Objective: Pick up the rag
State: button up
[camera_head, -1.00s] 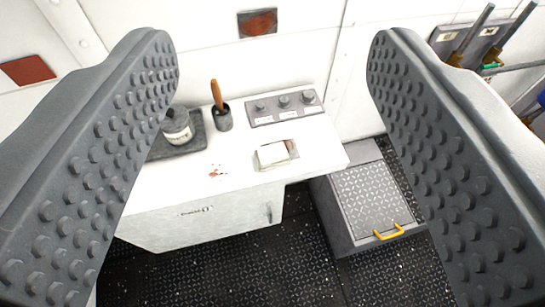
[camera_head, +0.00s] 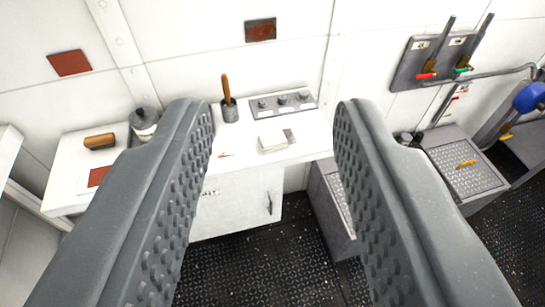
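A folded whitish rag (camera_head: 275,142) appears to lie on top of the white cabinet (camera_head: 240,190), close to its front edge. A small dark and reddish patch shows at its right side. My gripper (camera_head: 275,112) is open and empty, with one studded grey finger on each side of the picture. The rag shows in the gap between the fingers, farther away and not touched by them.
On the cabinet stand a dark cup with a wooden-handled tool (camera_head: 228,103), a knob panel (camera_head: 282,104), a jar (camera_head: 144,122) and a brown brush-like block (camera_head: 100,141). Grey boxes (camera_head: 466,164) stand right. Wall levers (camera_head: 447,50) are upper right. Dark floor is open in front.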

aim_at(270, 141)
jog(key=u, duration=0.2)
jog(key=i, duration=1.25)
jog(key=z, duration=0.3)
